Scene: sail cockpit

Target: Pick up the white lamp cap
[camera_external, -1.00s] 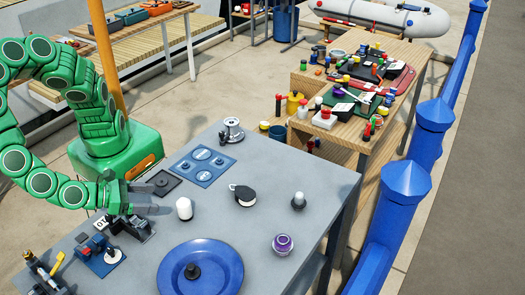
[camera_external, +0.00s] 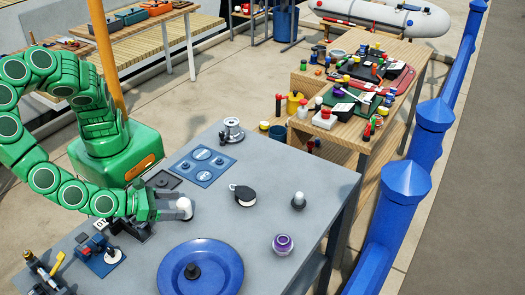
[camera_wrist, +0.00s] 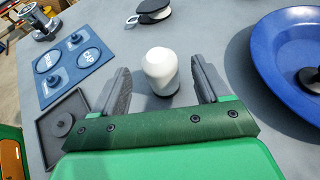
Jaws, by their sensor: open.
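The white lamp cap (camera_wrist: 160,66) stands upright on the grey table, rounded on top with a dark base. In the wrist view it is between the two open grey fingers of my gripper (camera_wrist: 160,72), with a gap visible on both sides. In the external view the white cap (camera_external: 184,205) is at the fingertips of my gripper (camera_external: 176,209), partly hidden by them. The fingers are low, near the table top.
A blue dish (camera_external: 228,262) with a dark knob lies nearby. A blue panel (camera_external: 203,166), a dark square tray (camera_wrist: 62,122), a black-and-white round block (camera_external: 244,196), a small white-topped piece (camera_external: 298,201) and a purple knob (camera_external: 282,244) also stand on the table.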

